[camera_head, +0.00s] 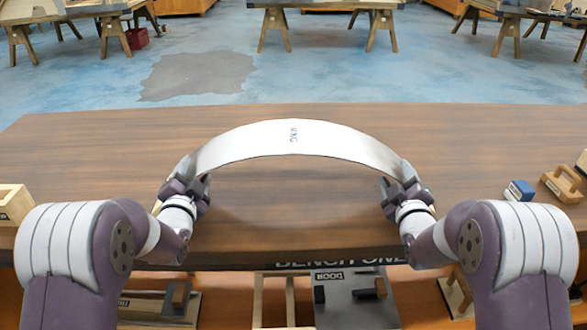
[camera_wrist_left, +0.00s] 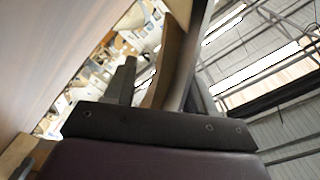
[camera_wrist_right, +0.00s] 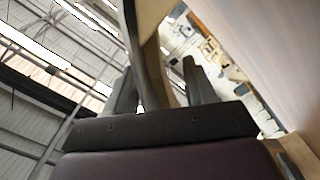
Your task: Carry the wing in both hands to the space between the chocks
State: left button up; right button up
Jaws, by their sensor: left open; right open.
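The wing (camera_head: 292,137) is a thin, pale, arched panel lettered WING. It stands bowed above the brown bench top (camera_head: 300,190), its two ends toward me. My left gripper (camera_head: 191,180) is at its left end and my right gripper (camera_head: 402,182) at its right end. Both grippers are open, the wing's ends between their fingers. In the left wrist view the wing's edge (camera_wrist_left: 172,70) runs between the dark fingers; the right wrist view shows its other end (camera_wrist_right: 150,65) likewise. I cannot surely make out the chocks.
A blue block (camera_head: 519,190) and a wooden-handled tool (camera_head: 563,184) lie at the right. Below the front edge is a grey panel labelled DOOR (camera_head: 345,300). The bench middle is clear under the arch.

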pick_arm(q)
jog(key=shift+w, duration=0.2)
pick_arm(e)
jog(key=shift+w, duration=0.2)
pick_arm(q)
grip_shut()
pick_arm(e)
grip_shut()
dwell(0.9)
